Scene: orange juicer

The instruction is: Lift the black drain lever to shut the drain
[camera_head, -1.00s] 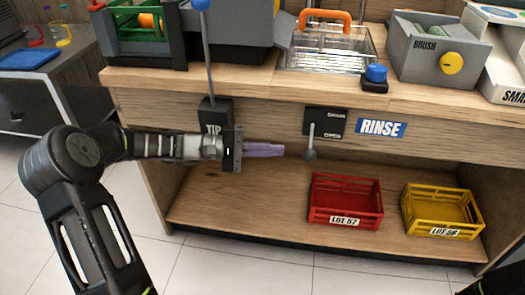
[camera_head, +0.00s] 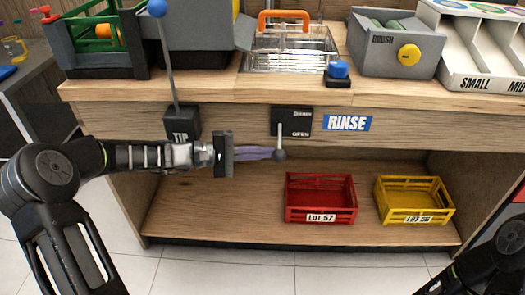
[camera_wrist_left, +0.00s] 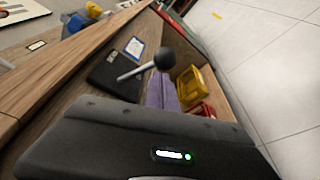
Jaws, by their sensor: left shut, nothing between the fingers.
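The black drain lever (camera_head: 280,143) hangs down from a black plate (camera_head: 291,119) on the counter's front, with its round knob (camera_head: 280,155) at the bottom beside the word OPEN. My left gripper (camera_head: 268,153) is shut and empty. Its purple fingers point right, and their tips are at the knob's left side; I cannot tell whether they touch. In the left wrist view the knob (camera_wrist_left: 164,58) and lever rod (camera_wrist_left: 132,73) show just beyond the purple fingers (camera_wrist_left: 160,92). Part of my right arm shows at the bottom right corner; its gripper is out of view.
A TIP lever with a blue ball (camera_head: 157,8) stands left, above my left arm. A blue button (camera_head: 338,70) and a metal sink basin (camera_head: 290,50) are on the counter. A red crate (camera_head: 320,199) and yellow crate (camera_head: 414,201) sit on the lower shelf.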

